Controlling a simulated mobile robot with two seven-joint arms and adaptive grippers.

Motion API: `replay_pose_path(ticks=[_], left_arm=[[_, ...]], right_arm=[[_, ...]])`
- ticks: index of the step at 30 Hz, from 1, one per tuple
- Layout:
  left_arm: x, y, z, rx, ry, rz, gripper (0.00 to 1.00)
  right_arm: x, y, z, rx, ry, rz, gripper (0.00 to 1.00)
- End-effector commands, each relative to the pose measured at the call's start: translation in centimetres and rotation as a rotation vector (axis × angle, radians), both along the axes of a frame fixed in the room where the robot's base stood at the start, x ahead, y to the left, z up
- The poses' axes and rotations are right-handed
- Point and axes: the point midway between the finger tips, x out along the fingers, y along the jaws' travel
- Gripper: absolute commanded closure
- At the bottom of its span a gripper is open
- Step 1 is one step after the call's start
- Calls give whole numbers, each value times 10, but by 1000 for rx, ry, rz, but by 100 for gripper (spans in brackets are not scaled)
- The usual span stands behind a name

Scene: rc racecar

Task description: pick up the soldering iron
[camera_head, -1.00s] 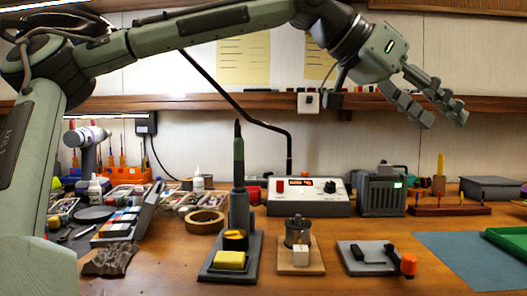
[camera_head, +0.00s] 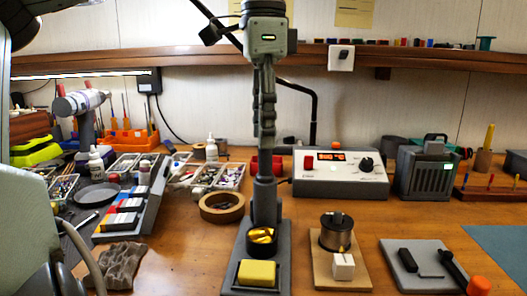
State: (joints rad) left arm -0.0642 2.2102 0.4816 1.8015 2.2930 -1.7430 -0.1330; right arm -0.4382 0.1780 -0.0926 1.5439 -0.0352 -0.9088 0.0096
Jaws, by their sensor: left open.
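The soldering iron (camera_head: 265,167) stands upright in its grey stand (camera_head: 266,203), and only a short lower part of it shows. My left gripper (camera_head: 265,130) hangs straight down from the top of the view, directly above the stand and in line with the iron. Its fingers overlap the iron's upper part and hide it. The fingers are open, but they line up one behind the other, so I cannot tell whether they touch the iron. The stand's base holds a yellow sponge (camera_head: 257,273) and a pot of brass wool (camera_head: 262,236). My right gripper is not in view.
A tape roll (camera_head: 222,208) lies left of the stand, and a solder spool (camera_head: 338,231) stands to its right. A soldering station (camera_head: 340,183) with a red display is behind. A shelf (camera_head: 420,60) runs along the wall. Parts trays and bottles crowd the left side.

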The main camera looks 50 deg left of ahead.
Motion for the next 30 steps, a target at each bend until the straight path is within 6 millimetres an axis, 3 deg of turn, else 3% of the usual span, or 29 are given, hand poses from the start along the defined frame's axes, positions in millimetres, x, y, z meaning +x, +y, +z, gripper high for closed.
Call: replay_pose_path(ticks=[9, 18, 28, 30], left_arm=[[0, -3, -44, -1, 1, -1, 56], [1, -3, -49, -1, -2, 1, 56], [1, -3, -49, 0, -2, 0, 97], [1, -3, -49, 0, -2, 0, 100]], right_arm=[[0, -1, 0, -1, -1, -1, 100], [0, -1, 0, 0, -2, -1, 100], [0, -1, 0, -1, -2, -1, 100], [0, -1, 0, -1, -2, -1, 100]])
